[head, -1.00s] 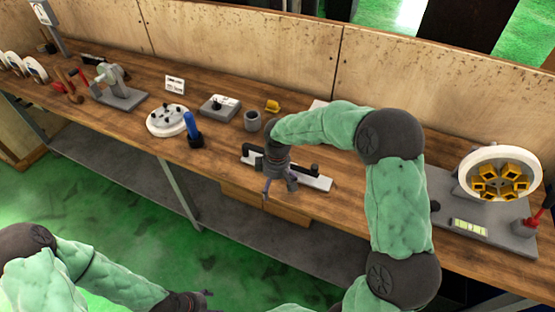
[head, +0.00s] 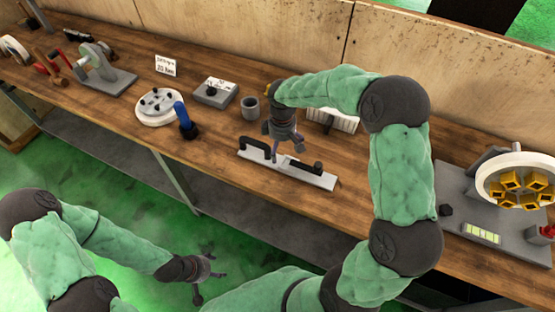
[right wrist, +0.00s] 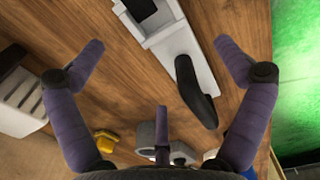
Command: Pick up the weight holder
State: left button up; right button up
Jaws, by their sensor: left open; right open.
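A pale flat bar (head: 310,178) with a raised black handle (head: 256,146) at its left end and a low black part toward its right lies on the wooden bench. I cannot tell for sure which object is called the weight holder; this bar is closest to my right gripper. My right gripper (head: 286,152) hangs above the bench just behind the bar, open and empty. In the right wrist view, the bar (right wrist: 200,55) and its black handle (right wrist: 195,90) show between the spread fingers, apart from them. My left gripper (head: 207,275) is open and empty, low in front of the bench.
A grey cup (head: 250,108) stands behind and left of the bar. A blue-handled tool (head: 184,118), a round white plate (head: 158,104) and a grey box (head: 214,92) stand farther left. A ribbed white block (head: 333,121) is behind my right gripper. A grey machine (head: 465,205) stands at right.

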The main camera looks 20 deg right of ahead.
aim_at(280, 158)
jog(key=shift+w+f, duration=0.1)
jog(key=shift+f, duration=0.7)
jog(key=f, duration=0.1)
jog(key=f+b, duration=0.1)
jog(key=f, duration=0.1)
jog(key=f+b, duration=0.1)
jog(key=f, duration=0.1)
jog(key=shift+w+a, duration=0.15)
jog(key=shift+w, duration=0.15)
jog(key=shift+r, duration=0.1)
jog(key=shift+r, duration=0.1)
jog(key=c, duration=1.6)
